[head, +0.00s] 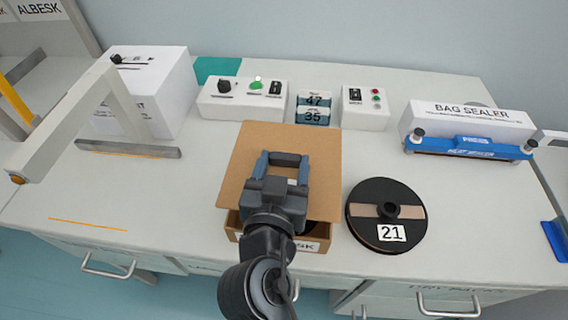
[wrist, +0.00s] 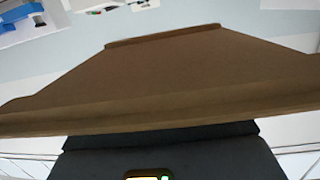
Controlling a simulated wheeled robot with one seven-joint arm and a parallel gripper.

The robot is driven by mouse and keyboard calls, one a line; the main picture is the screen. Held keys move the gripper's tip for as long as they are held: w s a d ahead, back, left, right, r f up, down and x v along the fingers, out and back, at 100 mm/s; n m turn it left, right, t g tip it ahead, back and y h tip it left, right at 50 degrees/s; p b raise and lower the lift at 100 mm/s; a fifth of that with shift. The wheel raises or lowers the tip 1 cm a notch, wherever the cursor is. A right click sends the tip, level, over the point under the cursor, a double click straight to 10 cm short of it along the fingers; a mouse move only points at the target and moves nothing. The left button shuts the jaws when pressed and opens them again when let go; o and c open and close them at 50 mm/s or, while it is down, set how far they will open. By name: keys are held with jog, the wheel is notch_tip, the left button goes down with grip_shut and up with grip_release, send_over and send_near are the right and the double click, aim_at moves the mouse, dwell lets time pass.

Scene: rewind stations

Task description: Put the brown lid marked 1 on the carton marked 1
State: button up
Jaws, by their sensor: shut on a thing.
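The brown lid (head: 315,150) is a square cardboard piece in my gripper (head: 282,160). In the head view it lies over the carton (head: 318,243), whose front wall shows below the lid's near edge with part of a printed label. I cannot tell whether the lid touches the carton or is a little above it. The lid's underside or face fills the middle of the wrist view (wrist: 170,75), close to the dark gripper body. No number 1 can be read on lid or carton; my arm hides part of both.
A black reel marked 21 (head: 386,215) lies just right of the carton. Control boxes (head: 243,100) (head: 366,108) and number displays (head: 313,108) stand behind. A bag sealer (head: 468,130) is at the right, a white machine with an arm (head: 150,95) at the left.

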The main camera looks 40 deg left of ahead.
notch_tip(320, 180, down, 6)
jog(key=b, duration=0.6)
jog(key=shift+s+a+r, duration=0.1)
jog(key=shift+b, duration=0.85)
dwell(1.7)
jog(key=shift+f+b, duration=1.2)
jog(key=shift+b, duration=0.05)
jog(key=o, duration=1.1)
jog(key=shift+b+v, duration=0.5)
jog(key=shift+v, duration=3.4)
